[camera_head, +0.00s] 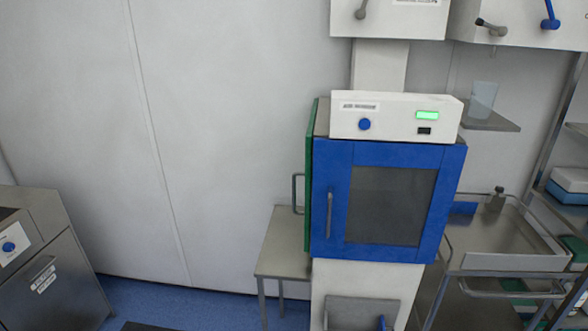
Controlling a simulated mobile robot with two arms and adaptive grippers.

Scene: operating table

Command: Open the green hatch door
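The green hatch door (311,180) is on the left side of the box-shaped hatch unit in the middle right of the head view. I see it nearly edge-on, as a narrow green strip with a grey bar handle (296,193) standing out to its left. It looks closed against the unit. A blue-framed door (335,200) with a dark window and a vertical grey handle (329,214) covers the front, and it is shut. Neither of my grippers shows in this view.
A white control panel (397,117) with a blue knob and green display tops the unit. A small grey table (282,250) stands left of it. A steel cart (508,250) stands right. A steel cabinet (50,270) is far left. Blue floor (180,303) between is mostly clear.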

